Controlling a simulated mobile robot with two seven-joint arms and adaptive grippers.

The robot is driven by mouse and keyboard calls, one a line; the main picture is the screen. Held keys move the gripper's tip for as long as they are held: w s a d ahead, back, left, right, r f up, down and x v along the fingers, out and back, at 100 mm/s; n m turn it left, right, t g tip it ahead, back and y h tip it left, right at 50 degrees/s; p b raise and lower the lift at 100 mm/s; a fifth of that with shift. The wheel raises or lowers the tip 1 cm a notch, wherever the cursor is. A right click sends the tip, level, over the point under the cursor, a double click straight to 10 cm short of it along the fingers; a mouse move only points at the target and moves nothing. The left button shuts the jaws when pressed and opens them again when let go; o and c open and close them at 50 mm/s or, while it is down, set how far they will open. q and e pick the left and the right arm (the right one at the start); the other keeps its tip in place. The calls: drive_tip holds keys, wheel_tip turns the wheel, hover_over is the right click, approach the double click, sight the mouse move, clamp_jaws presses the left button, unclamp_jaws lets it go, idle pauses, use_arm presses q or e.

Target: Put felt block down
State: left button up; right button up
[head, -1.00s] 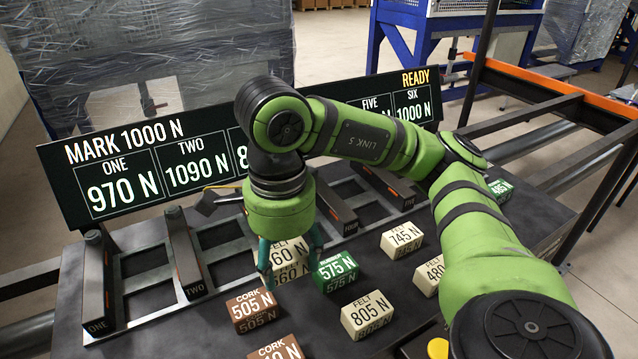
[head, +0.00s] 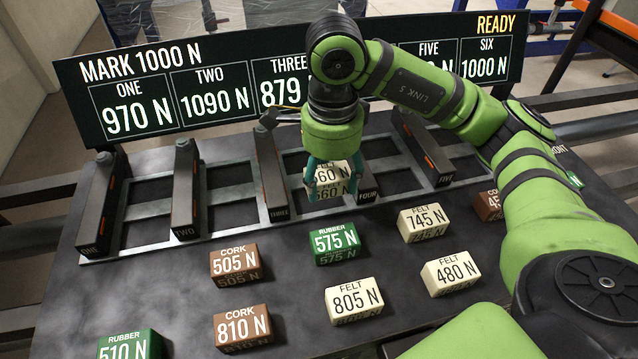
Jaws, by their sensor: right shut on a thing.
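My right gripper (head: 333,186) is shut on a cream felt block (head: 329,171) whose label ends in "60 N"; the gripper partly covers the label. The block is upright, at the front of the rack between the bars marked three (head: 268,175) and four. It is behind the green rubber 575 N block (head: 336,243) and apart from it. I cannot tell whether its underside touches the rack or table. My left gripper is not in view.
More blocks stand in front, including felt 805 N (head: 353,300), felt 745 N (head: 425,223), felt 480 N (head: 450,272), cork 505 N (head: 236,264) and cork 810 N (head: 242,327). The display board (head: 215,90) stands behind the rack. Bare table (head: 120,290) shows at left.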

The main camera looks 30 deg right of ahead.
sight(319, 167)
drive_tip(key=w+f, duration=0.1)
drive_tip(key=w+p, duration=0.1)
drive_tip(key=shift+w+a+f, duration=0.2)
drive_tip(key=shift+w+f, duration=0.15)
drive_tip(key=shift+f, duration=0.05)
wheel_tip(319, 167, down, 3)
drive_tip(key=shift+f+p, duration=0.1)
drive_tip(key=shift+p, duration=0.65)
drive_tip(key=shift+f, duration=0.4)
drive_tip(key=shift+f+b, duration=0.25)
drive_tip(key=shift+b, duration=0.1)
drive_tip(key=o, duration=1.1)
drive_tip(key=shift+r, duration=0.1)
